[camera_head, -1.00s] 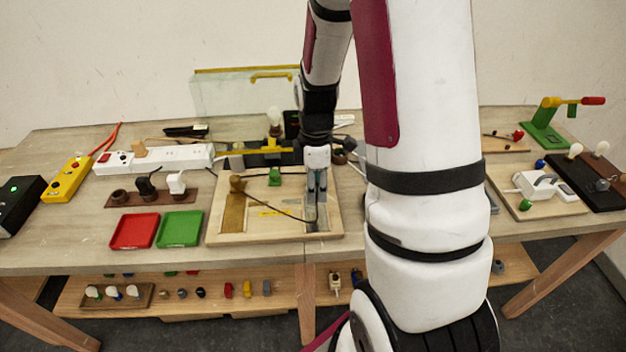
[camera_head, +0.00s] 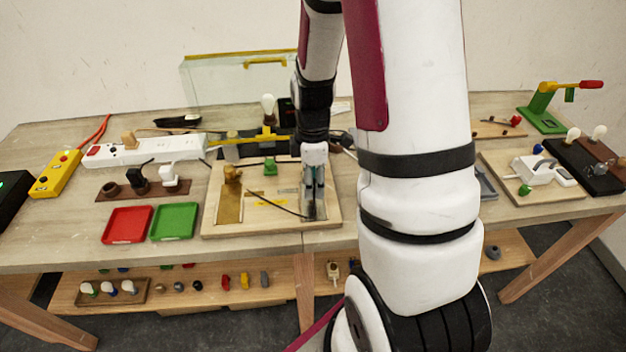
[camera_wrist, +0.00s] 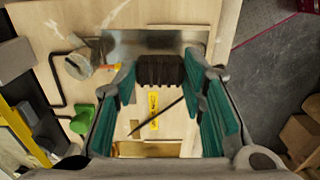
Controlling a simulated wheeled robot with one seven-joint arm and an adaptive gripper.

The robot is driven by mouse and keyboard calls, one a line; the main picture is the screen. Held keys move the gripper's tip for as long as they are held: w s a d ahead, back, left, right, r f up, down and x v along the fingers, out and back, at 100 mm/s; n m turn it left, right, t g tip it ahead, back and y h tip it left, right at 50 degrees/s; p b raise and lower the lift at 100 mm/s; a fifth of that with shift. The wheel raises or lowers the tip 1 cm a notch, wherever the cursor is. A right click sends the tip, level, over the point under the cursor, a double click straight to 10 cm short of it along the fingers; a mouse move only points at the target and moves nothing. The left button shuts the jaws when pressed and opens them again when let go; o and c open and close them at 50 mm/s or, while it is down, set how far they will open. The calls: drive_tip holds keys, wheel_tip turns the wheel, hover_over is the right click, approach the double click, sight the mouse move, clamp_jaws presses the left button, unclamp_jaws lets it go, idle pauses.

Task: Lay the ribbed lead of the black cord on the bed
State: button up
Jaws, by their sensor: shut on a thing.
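My gripper (camera_head: 314,200) is over the right part of a wooden board (camera_head: 270,230). In the wrist view, its teal-padded fingers (camera_wrist: 160,80) are shut on a dark ribbed block, the ribbed lead (camera_wrist: 160,70). The black cord (camera_head: 275,208) runs as a thin dark line from near the brass plate (camera_head: 229,208) toward my gripper; a piece shows in the wrist view (camera_wrist: 170,105). A grey metal strip, seemingly the bed (camera_wrist: 150,43), lies just beyond the fingertips. I cannot tell whether the lead touches it.
A green block (camera_head: 270,167) and a brass post (camera_head: 232,174) stand on the board, with a yellow label (camera_wrist: 153,110) between. Red (camera_head: 127,225) and green (camera_head: 174,222) trays lie to the left. A white power strip (camera_head: 147,149) and lamp stand (camera_head: 268,115) are behind.

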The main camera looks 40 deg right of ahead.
drive_tip(key=shift+f, duration=0.15)
idle(0.5)
drive_tip(key=shift+f, duration=0.65)
drive_tip(key=shift+f, duration=0.15)
drive_tip(key=shift+f, duration=0.4)
drive_tip(key=shift+f, duration=0.6)
idle(1.0)
drive_tip(key=o, duration=1.1)
